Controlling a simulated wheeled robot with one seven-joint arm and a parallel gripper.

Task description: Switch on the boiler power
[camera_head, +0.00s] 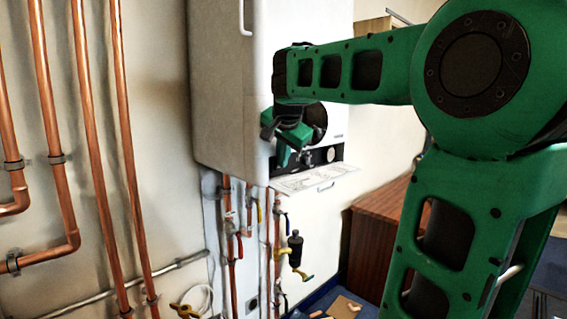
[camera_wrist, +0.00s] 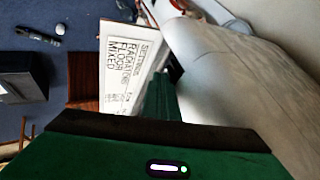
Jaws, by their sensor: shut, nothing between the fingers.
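The white boiler (camera_head: 230,85) hangs on the wall in the head view, left of my arm. In the wrist view my gripper (camera_wrist: 163,90) points toward the printed flap (camera_wrist: 130,65) and the pale boiler side (camera_wrist: 225,90). I cannot make out the power switch.
The printed flap (camera_head: 305,178) sticks out below the panel. Copper pipes (camera_head: 85,140) run down the wall at left. Valves with coloured handles (camera_head: 238,245) hang under the boiler. A brown wooden cabinet (camera_head: 375,235) stands at lower right, partly behind my arm.

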